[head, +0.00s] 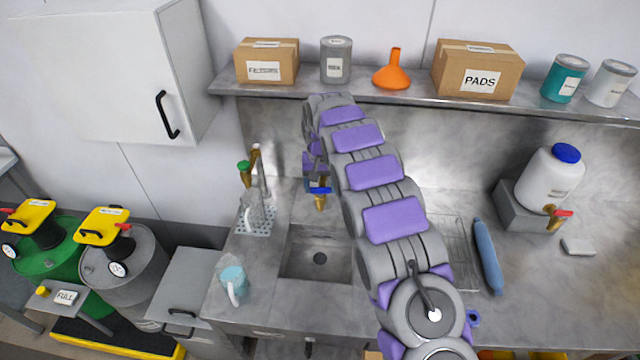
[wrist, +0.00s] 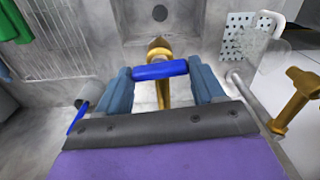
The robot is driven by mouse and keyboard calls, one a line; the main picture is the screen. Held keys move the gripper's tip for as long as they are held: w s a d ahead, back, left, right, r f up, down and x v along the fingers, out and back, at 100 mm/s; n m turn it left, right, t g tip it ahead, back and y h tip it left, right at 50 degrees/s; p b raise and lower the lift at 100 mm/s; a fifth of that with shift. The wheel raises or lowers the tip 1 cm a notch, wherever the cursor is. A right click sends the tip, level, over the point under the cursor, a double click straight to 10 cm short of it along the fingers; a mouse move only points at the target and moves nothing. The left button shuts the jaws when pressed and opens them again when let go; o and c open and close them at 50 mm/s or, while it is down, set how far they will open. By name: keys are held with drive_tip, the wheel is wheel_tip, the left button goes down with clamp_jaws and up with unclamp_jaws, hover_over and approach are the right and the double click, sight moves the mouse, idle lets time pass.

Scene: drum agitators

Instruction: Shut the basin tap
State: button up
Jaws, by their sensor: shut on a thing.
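The basin tap is brass with a blue bar handle (head: 320,190), above the sink basin (head: 290,262). In the wrist view the blue handle (wrist: 160,70) lies crosswise over the brass tap body (wrist: 160,46). My gripper (wrist: 160,76) is shut on the blue handle, one finger at each end of it. In the head view my gripper (head: 314,180) is at the tap, partly hidden by my arm. The drain (wrist: 160,12) shows beyond the tap. I see no clear water stream.
A shelf (head: 400,97) with boxes and tins runs above. A white jug with tap (head: 550,180) stands right.

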drive_tip(key=shift+m, duration=0.5)
drive_tip(key=o, duration=1)
drive_tip(key=shift+a, duration=0.15)
drive_tip(key=shift+o, duration=0.2)
wheel_tip(320, 180, up, 17)
drive_tip(key=p, duration=0.3)
drive_tip(key=shift+w+a+r, duration=0.1)
